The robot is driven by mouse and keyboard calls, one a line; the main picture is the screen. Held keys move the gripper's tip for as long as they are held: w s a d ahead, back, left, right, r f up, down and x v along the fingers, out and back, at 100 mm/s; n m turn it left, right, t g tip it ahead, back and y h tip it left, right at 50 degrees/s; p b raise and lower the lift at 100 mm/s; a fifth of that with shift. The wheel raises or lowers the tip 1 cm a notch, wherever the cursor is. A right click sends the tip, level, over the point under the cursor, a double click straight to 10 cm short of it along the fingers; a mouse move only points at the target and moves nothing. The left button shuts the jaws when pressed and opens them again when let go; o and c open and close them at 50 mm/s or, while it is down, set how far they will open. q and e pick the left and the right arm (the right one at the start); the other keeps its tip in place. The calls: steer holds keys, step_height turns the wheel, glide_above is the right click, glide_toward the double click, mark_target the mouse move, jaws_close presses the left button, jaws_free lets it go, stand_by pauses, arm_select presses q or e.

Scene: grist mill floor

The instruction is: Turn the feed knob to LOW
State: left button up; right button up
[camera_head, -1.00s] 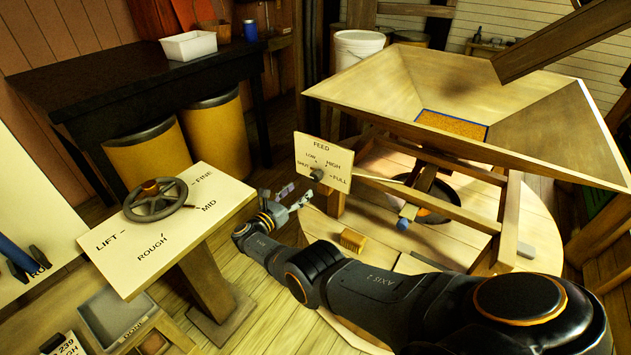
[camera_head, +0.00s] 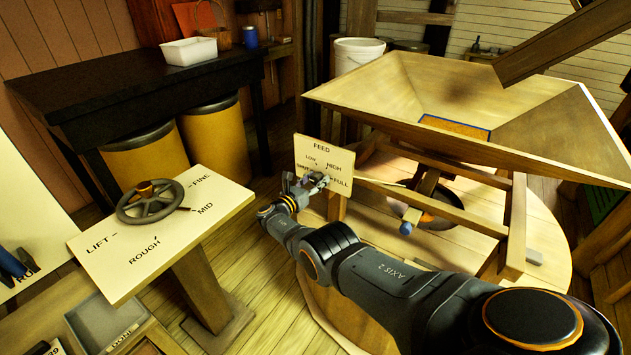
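The feed panel (camera_head: 325,160) is a cream board marked FEED, LOW, HIGH, SHUT and FULL, fixed at the left front of the wooden hopper frame. My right gripper (camera_head: 313,182) is at the lower left of this panel, over the place of the feed knob. The knob is mostly hidden behind the fingers, so its pointing direction does not show. The SHUT label is partly covered. Whether the fingers are closed on the knob or only around it is too small to tell. My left gripper is out of view.
A tilted board (camera_head: 165,230) with a handwheel (camera_head: 151,201) and the labels LIFT, ROUGH, MID and FINE stands left of my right arm. The large wooden hopper (camera_head: 400,90) overhangs on the right. A grey bin (camera_head: 100,322) is at the lower left.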

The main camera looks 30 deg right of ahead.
steer(key=c, duration=0.8)
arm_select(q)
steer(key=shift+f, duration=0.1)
arm_select(e)
steer(key=shift+m, duration=0.7)
steer(key=shift+f+m+b, duration=0.15)
steer(key=shift+m+b, duration=0.3)
steer(key=shift+m, duration=0.65)
steer(key=m+b, duration=0.2)
steer(key=m, duration=0.2)
steer(key=shift+f+b, duration=0.1)
steer(key=shift+b, duration=0.3)
steer(key=shift+m+b, duration=0.8)
steer(key=shift+m, duration=0.4)
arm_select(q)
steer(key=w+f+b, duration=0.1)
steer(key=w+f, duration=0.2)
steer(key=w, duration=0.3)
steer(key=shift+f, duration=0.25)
arm_select(e)
steer(key=shift+r+m, duration=0.2)
steer(key=shift+m, duration=0.8)
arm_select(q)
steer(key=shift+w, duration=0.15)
